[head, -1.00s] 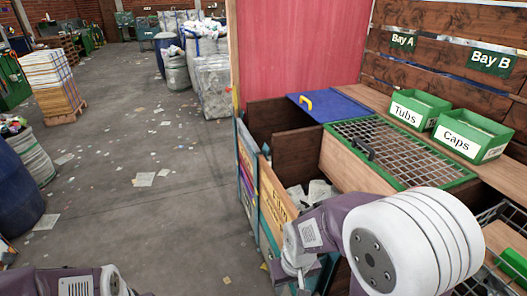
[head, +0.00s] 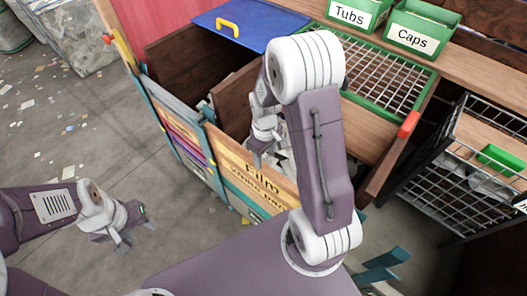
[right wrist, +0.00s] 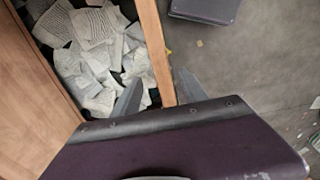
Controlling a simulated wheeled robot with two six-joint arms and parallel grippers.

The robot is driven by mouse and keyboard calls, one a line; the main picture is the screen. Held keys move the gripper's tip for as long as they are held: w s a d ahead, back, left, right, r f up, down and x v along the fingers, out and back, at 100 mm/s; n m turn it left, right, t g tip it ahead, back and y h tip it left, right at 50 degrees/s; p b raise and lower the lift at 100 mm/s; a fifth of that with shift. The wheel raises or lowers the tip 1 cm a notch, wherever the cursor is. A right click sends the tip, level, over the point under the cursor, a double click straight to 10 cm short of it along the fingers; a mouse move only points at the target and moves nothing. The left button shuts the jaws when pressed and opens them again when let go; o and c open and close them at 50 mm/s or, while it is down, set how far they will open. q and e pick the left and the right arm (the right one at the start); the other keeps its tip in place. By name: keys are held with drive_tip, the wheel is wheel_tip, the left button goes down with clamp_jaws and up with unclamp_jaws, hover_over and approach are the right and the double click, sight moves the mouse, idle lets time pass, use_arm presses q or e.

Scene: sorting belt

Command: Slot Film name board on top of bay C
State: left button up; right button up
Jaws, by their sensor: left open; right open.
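The yellow Film name board (head: 262,178) stands upright between teal posts at the front of an open wooden bay. Its lower part and right end are partly hidden by my right arm. My right gripper (head: 262,155) is open at the top of this board. In the right wrist view, its two grey fingers (right wrist: 158,95) stand on either side of a thin wooden top edge (right wrist: 152,45); I cannot tell whether they touch it. My left gripper (head: 122,240) is open and empty over the floor at the left. No sign for bay C shows.
Crumpled paper (right wrist: 90,45) lies in the bay behind the board. A blue lid with a yellow handle (head: 250,25), a green-framed mesh lid (head: 375,75), and Tubs (head: 355,14) and Caps (head: 420,35) bins sit beyond. A wire basket (head: 470,150) is at right.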

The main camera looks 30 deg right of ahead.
sight(264, 166)
drive_tip(key=shift+s, duration=0.2)
wheel_tip(264, 166, down, 8)
drive_tip(key=shift+a+r+b, duration=0.1)
drive_tip(key=shift+r+b, duration=0.1)
drive_tip(key=shift+b, duration=0.3)
drive_tip(key=shift+f, duration=0.65)
clamp_jaws()
idle(0.4)
